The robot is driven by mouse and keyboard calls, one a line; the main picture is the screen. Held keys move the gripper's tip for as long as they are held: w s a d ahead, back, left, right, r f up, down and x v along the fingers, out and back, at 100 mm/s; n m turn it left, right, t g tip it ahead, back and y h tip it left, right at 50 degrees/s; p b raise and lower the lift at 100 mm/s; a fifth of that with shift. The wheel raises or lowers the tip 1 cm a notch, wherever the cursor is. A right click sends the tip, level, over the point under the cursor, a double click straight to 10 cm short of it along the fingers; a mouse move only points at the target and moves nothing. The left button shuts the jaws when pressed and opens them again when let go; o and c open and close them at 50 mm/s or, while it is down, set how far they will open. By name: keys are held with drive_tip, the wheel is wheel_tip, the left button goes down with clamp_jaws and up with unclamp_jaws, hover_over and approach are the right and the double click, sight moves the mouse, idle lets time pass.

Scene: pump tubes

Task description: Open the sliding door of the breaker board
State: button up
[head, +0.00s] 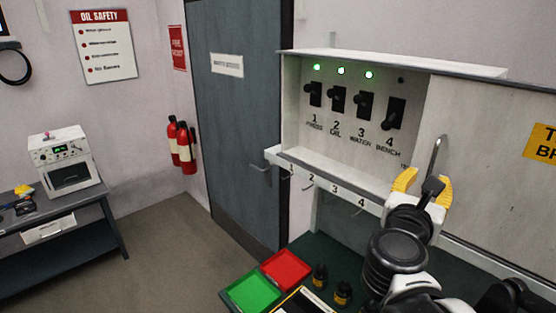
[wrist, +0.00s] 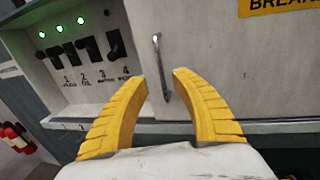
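The breaker board (head: 345,151) stands at the right in the head view. Its left part is uncovered and shows several black switches above the numbers 1 to 4. The pale sliding door (head: 475,155) covers the right part, and its left edge lies just right of switch 4. A thin metal handle (head: 440,150) stands upright on the door near that edge. My gripper (head: 423,183), with yellow fingers, is open at the handle's lower part. In the wrist view the handle (wrist: 158,60) shows between the two fingertips, with gaps on both sides; I cannot tell the depth between them.
A ledge with numbered hooks (head: 335,189) runs below the board. Red (head: 286,268) and green (head: 254,289) trays and small dark bottles (head: 342,291) are on the bench below. A grey room door (head: 238,120) and fire extinguishers (head: 183,147) are to the left.

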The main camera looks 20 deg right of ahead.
drive_tip(key=shift+v, duration=1.55)
